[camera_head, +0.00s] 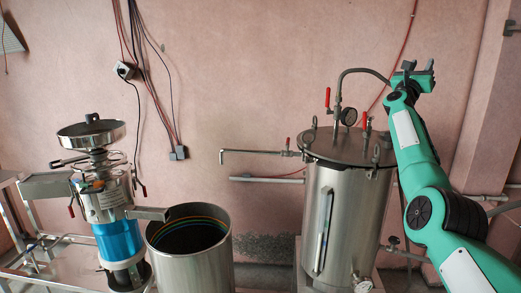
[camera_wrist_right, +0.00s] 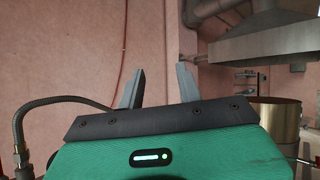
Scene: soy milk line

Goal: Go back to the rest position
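My right arm, green with dark joints, rises from the lower right of the head view. Its gripper (camera_head: 418,66) is raised in front of the pink wall, above and right of the steel tank's lid. In the right wrist view the two grey fingers of the right gripper (camera_wrist_right: 160,78) stand apart, with only wall between them. It holds nothing. My left arm and gripper do not show in either view.
A steel cooker tank (camera_head: 340,215) with red-handled valves and a gauge stands left of my right arm. A grinder (camera_head: 105,195) and an open steel barrel (camera_head: 190,262) stand at left. The right wrist view shows a hose (camera_wrist_right: 40,108) and a metal hood (camera_wrist_right: 265,42).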

